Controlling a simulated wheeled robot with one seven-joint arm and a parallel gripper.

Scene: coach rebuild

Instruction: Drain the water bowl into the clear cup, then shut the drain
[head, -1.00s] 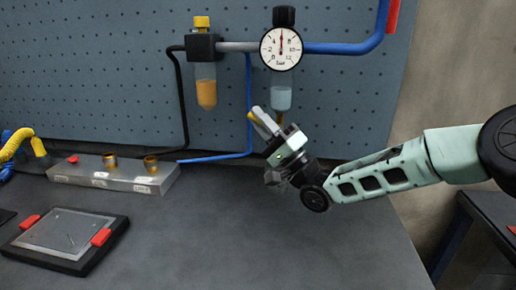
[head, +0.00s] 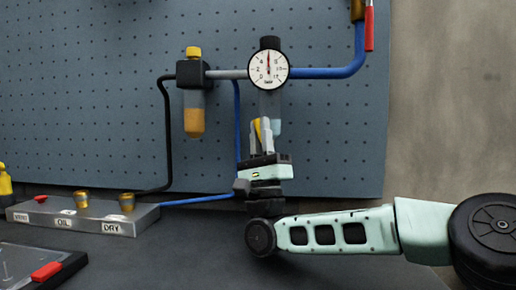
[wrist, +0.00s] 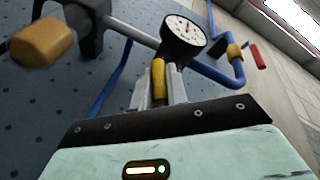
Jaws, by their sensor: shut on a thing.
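I cannot make out the clear cup in any view.
An amber bowl (head: 194,122) with a yellow cap hangs to the left. Blue pipe (head: 325,72) runs right to a red lever (head: 370,28). A grey block (head: 75,216) with brass sockets and labels including OIL and DRY lies on the bench, behind a tray with a red clip (head: 46,271).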

